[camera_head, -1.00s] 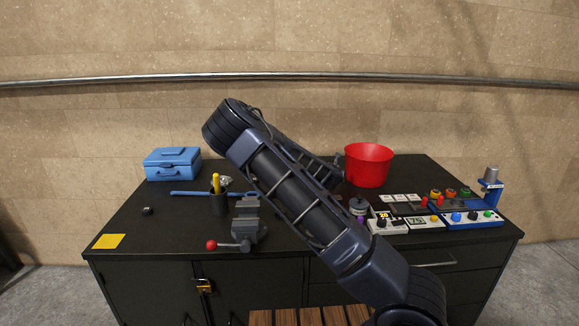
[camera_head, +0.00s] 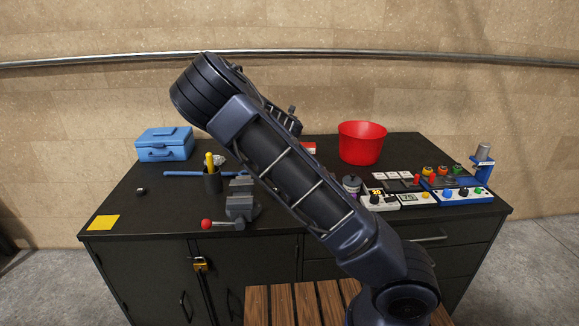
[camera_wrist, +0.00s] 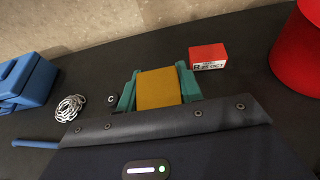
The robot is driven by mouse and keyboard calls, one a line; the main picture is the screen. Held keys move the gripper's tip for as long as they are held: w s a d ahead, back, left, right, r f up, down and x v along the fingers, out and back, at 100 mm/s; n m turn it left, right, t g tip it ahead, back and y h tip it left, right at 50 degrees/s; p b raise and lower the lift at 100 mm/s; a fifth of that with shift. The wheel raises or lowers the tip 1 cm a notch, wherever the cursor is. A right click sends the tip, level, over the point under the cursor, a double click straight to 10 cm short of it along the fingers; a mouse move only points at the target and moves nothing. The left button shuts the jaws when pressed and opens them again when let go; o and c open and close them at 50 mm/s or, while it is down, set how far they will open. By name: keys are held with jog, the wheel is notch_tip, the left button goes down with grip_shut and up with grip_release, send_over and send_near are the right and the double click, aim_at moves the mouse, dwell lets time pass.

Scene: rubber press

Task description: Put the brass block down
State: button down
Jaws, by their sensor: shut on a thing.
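The brass block (camera_wrist: 158,88), a yellow-gold rectangular piece, sits between the two green fingers of my gripper (camera_wrist: 157,85) in the wrist view. The fingers are shut on its left and right sides. Whether its underside is clear of the dark tabletop (camera_wrist: 120,62) cannot be told. In the head view, my arm crosses the middle of the bench (camera_head: 137,215) and hides the block and the fingers.
A red-and-white box (camera_wrist: 208,57) lies just beyond the block to the right, with a red bucket (camera_head: 362,143) farther right. A small dark piece marked C (camera_wrist: 111,99) is beside the left finger. A chain (camera_wrist: 70,107) and a blue toolbox (camera_head: 165,145) are left.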

notch_tip(320, 180, down, 16)
jog(key=shift+f, duration=0.2)
dwell(0.4)
jog(key=shift+f, duration=0.15)
jog(key=c, duration=0.9)
grip_release()
jog(key=shift+s+r, duration=0.2)
jog(key=shift+s, duration=0.05)
jog(key=v, duration=1.1)
jog(key=shift+r, duration=0.1)
jog(key=shift+o, duration=0.9)
jog(key=shift+s, duration=0.2)
